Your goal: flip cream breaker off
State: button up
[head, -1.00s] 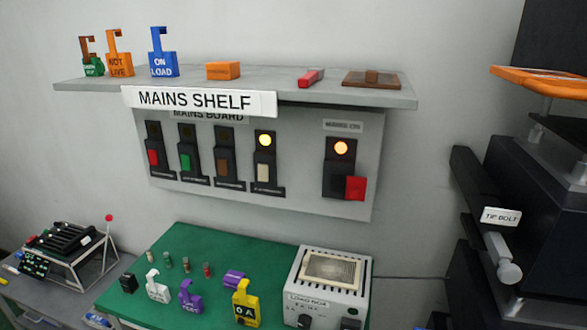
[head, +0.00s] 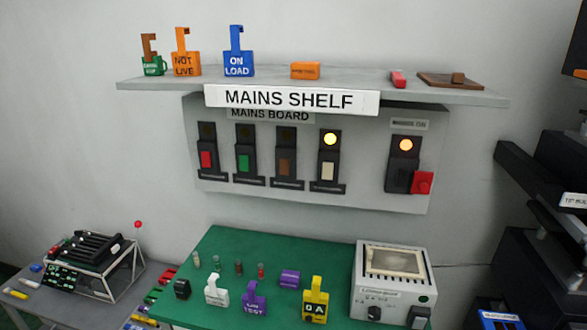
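The cream breaker (head: 328,170) is the fourth small switch from the left on the mains board (head: 372,192), which hangs on the wall under the shelf. Its cream rocker sits below a round lamp (head: 330,139) that is lit yellow. The red, green and brown breakers to its left have dark lamps. My gripper is not in view.
A larger switch with a lit lamp (head: 405,146) and a red block (head: 422,183) is at the board's right. The mains shelf (head: 150,84) juts out above. A green bench (head: 225,245) with tags and a load box (head: 393,283) stands below. Dark equipment is at the right.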

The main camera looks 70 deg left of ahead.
aim_at(328, 167)
jog(key=u, duration=3.75)
jog(key=k, duration=1.05)
jog(key=z, duration=1.25)
jog(key=i, duration=1)
jog(key=u, duration=0.05)
